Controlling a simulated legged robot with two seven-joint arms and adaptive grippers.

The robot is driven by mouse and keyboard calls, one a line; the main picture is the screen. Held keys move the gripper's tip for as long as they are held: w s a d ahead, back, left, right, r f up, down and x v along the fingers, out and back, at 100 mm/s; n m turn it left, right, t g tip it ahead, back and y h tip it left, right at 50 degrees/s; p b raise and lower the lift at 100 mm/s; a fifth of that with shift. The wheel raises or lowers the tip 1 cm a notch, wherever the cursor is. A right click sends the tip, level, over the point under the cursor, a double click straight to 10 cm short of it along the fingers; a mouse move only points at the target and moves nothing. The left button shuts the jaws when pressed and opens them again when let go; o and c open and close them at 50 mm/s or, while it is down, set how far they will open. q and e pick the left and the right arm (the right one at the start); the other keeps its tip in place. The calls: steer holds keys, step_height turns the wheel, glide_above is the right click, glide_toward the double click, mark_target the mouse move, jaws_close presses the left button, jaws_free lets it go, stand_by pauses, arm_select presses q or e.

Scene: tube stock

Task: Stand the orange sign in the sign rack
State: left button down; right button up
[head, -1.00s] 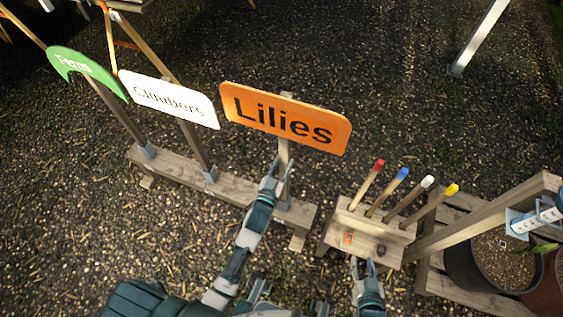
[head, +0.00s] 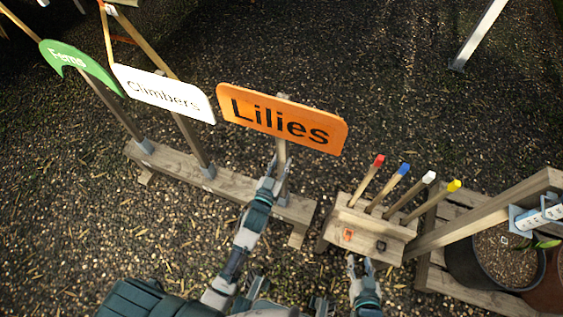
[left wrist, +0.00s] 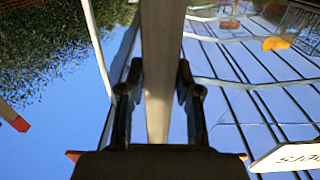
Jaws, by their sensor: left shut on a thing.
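The orange sign (head: 282,118) reads "Lilies" and stands nearly upright on its post at the right end of the wooden sign rack (head: 232,190). The foot of its post is at the rack's right socket, partly hidden by my left gripper, so I cannot tell how deep it sits. My left gripper (head: 274,172) is shut on the sign's post, which also runs between the fingers in the left wrist view (left wrist: 160,75). My right gripper (head: 361,264) is apart from the sign, in front of a small wooden block; its fingers look spread and empty.
The green "Ferns" sign (head: 78,66) and white "Climbers" sign (head: 163,93) stand in the rack to the left. A wooden block (head: 352,240) with several colour-tipped stakes is on the right. A dark pot (head: 470,270) stands on a pallet at far right.

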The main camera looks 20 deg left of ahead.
mark_target(280, 168)
arm_select(q)
steer(key=shift+a+f, duration=0.25)
steer(key=shift+f, duration=0.05)
steer(key=shift+a+f+b, duration=0.1)
steer(key=shift+f+b, duration=0.2)
steer(key=shift+f, duration=0.1)
steer(key=shift+d+f, duration=0.2)
steer(key=shift+f, duration=0.45)
steer(key=shift+f+b, duration=0.1)
steer(key=shift+b, duration=0.2)
steer(key=shift+a, duration=0.15)
steer(key=shift+f, duration=0.55)
